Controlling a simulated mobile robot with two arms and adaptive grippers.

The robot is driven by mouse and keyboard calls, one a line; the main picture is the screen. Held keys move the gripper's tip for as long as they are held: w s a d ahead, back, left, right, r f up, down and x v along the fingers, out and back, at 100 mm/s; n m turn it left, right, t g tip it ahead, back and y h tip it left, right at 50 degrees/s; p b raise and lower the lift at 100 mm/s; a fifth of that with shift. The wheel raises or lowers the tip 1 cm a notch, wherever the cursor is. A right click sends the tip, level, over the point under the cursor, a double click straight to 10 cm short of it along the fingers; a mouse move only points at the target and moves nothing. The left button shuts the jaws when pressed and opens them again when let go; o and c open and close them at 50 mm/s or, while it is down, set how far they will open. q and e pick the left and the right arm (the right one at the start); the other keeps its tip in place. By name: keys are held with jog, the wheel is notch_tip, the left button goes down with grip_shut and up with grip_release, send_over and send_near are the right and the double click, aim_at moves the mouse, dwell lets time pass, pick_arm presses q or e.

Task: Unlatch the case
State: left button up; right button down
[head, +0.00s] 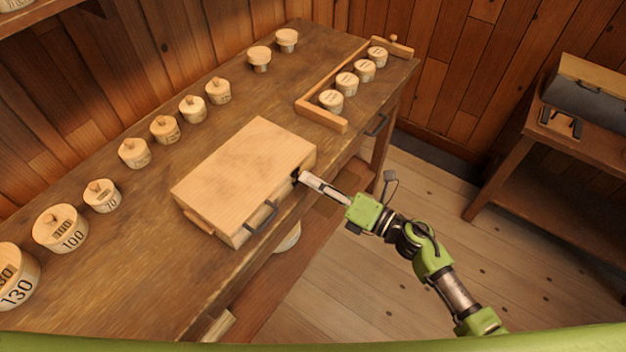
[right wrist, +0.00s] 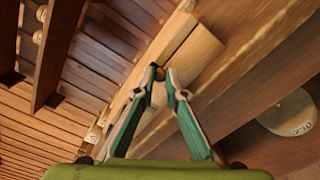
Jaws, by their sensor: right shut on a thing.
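The case (head: 240,170) is a closed, pale wooden box lying on the workbench, with a dark handle (head: 262,217) on its front side. A small dark latch (head: 295,175) sits on that front side near its right end. My right gripper (head: 303,178) reaches in from the right and is at this latch, its jaws shut on it. In the right wrist view the two fingertips (right wrist: 168,78) close together around a small dark piece, and most of the latch is hidden between them. My left gripper is out of view.
Several lidded wooden spools (head: 134,152) stand in a row along the back of the workbench (head: 120,265). A wooden rack (head: 322,116) holds more at the far right end. A side bench (head: 545,150) with a grey box stands right. The floor between is open.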

jog(key=m, duration=0.3)
jog(key=w+f+m+p, duration=0.1)
jog(key=m, duration=0.3)
jog(key=d+f+m, duration=0.1)
jog(key=m, duration=0.2)
jog(key=shift+w+f+m, duration=0.2)
jog(key=shift+m, duration=0.1)
dwell(0.5)
jog(key=c, duration=2)
grip_release()
jog(key=shift+c, duration=0.2)
jog(key=shift+d, duration=0.1)
